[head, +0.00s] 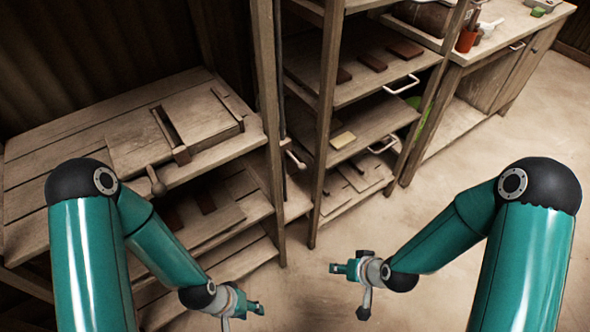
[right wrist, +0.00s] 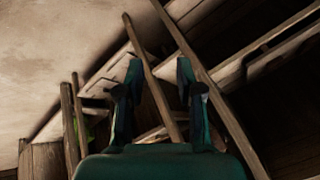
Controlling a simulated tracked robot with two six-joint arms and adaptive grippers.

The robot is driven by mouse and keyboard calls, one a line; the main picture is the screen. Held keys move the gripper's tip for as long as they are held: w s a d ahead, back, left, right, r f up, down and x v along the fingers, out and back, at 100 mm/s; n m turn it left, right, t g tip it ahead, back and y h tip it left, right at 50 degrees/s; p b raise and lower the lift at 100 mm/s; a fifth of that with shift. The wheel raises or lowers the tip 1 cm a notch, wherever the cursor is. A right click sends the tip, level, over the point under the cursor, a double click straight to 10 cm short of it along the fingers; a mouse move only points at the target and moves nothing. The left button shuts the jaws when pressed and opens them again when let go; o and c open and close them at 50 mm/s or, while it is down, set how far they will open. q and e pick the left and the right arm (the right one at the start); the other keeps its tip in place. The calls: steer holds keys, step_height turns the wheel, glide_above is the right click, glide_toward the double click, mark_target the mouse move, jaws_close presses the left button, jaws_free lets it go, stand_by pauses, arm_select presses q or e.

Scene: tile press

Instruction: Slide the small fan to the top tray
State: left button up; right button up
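I cannot make out a small fan in either view. The top tray (head: 362,92) sits in the wooden rack and has a pale handle (head: 402,86); several dark brown tiles (head: 405,49) lie on that level. My left gripper (head: 257,308) hangs low in front of the left bench, apart from the rack, and its finger gap is too small to judge. My right gripper (head: 338,268) is over the floor in front of the rack, touching nothing. In the right wrist view its fingers (right wrist: 159,84) are apart and nothing is between them.
Lower trays fill the rack; a pale yellow tile (head: 343,139) lies on one. Rack posts (head: 327,110) stand between the rack and the left bench (head: 75,107), which carries a wooden press (head: 190,125). A counter (head: 510,30) stands right. The floor (head: 480,145) right of the rack is clear.

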steer(key=w+f+n+t+b, duration=0.2)
steer(key=w+t+b, duration=0.1)
steer(key=w+b, duration=0.45)
steer(key=n+t+y+b, duration=0.6)
steer(key=n+t+b, duration=0.15)
steer(key=b, duration=1.05)
glide_toward(287, 151)
arm_select(q)
step_height(287, 151, down, 30)
steer(key=b, duration=0.1)
steer(key=shift+r, duration=0.2)
arm_select(e)
steer(key=x, duration=0.7)
steer(key=shift+w+f, duration=0.25)
steer(key=shift+f, duration=0.05)
steer(key=shift+d, duration=0.1)
jaws_close()
